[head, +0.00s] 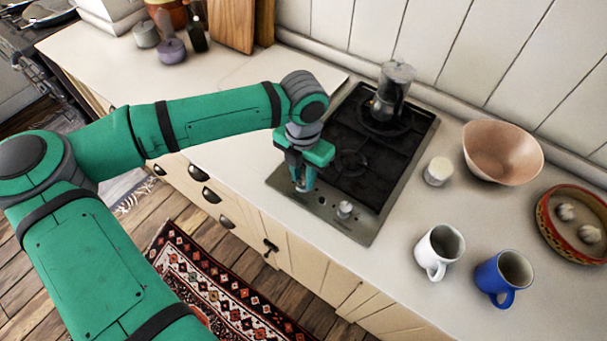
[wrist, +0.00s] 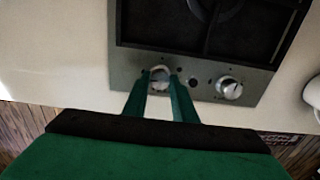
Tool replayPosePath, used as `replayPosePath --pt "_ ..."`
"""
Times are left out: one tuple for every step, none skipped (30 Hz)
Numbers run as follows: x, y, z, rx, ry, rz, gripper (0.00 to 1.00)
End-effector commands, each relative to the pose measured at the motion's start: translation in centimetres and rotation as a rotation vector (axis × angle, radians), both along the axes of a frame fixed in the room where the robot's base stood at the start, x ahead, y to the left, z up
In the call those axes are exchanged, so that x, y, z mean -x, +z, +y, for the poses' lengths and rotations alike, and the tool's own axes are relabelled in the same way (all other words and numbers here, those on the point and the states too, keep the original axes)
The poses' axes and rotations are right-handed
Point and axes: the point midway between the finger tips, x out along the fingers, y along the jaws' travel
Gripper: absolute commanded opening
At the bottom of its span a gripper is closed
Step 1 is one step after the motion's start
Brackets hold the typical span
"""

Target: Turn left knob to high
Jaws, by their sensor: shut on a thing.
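My gripper (wrist: 160,86) is shut on the left knob (wrist: 159,73) at the front edge of the hob (wrist: 200,80). In the wrist view the two green fingers stand on either side of the round silver knob. In the head view my gripper (head: 303,187) points down over the hob's front left part and mostly hides this knob. The right knob (wrist: 229,87) is silver with a white mark and stands free; it also shows in the head view (head: 344,210). The left knob's exact setting cannot be read.
A moka pot (head: 393,92) stands on the back burner. To the right are a white mug (head: 437,252), a blue mug (head: 502,278), a small white jar (head: 438,171), a pink bowl (head: 502,153) and a patterned round dish (head: 575,222).

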Motion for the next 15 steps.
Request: replayPosePath --pt "-0.16 0.09 0.07 -0.001 0.003 -0.004 0.02" --pt "-0.16 0.09 0.06 -0.001 0.004 -0.004 0.02" --pt "-0.17 0.09 0.06 -0.001 0.004 -0.004 0.02" --pt "-0.17 0.09 0.05 -0.001 0.004 -0.004 0.02" --pt "-0.17 0.09 0.05 -0.001 0.004 -0.004 0.02" --pt "-0.19 0.09 0.05 -0.001 0.003 -0.005 0.02" --pt "-0.19 0.09 0.05 -0.001 0.003 -0.005 0.02" --pt "-0.18 0.09 0.06 -0.001 0.003 -0.005 0.02" --pt "-0.18 0.09 0.08 -0.001 0.004 -0.004 0.02" --pt "-0.19 0.09 0.09 -0.001 0.004 -0.004 0.02" --pt "-0.18 0.09 0.09 0.000 0.004 -0.005 0.29" --pt "-0.16 0.08 0.10 -0.001 0.004 -0.004 0.39" --pt "-0.15 0.08 0.11 -0.001 0.004 -0.004 0.43" --pt "-0.14 0.07 0.11 0.000 0.004 -0.004 0.43" --pt "-0.13 0.06 0.11 0.000 0.004 -0.004 0.43"
